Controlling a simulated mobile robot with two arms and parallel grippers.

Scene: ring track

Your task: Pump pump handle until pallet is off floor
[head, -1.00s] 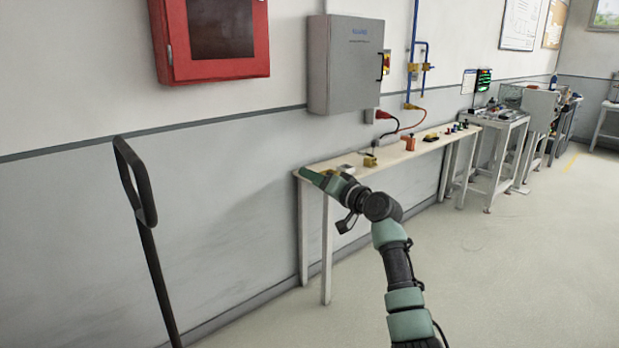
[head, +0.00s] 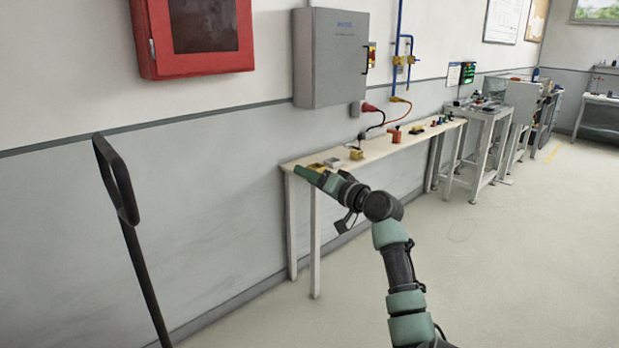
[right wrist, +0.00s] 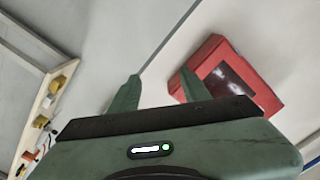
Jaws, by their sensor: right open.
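The black pump handle (head: 118,180) is a loop on a long shaft at the left of the head view. It leans a little, with its top toward the left. The shaft runs out of the bottom of the picture. My right gripper (head: 308,174) is in the middle of the head view, well to the right of the handle and apart from it. In the right wrist view its two green fingers (right wrist: 158,88) are spread with nothing between them. The pallet is not in view. My left gripper is not in view.
A narrow bench (head: 400,150) with small parts stands along the wall behind my right gripper. A red cabinet (head: 196,62) and a grey electrical box (head: 328,60) hang above. More worktables (head: 490,112) stand farther right. The floor (head: 480,260) at right is clear.

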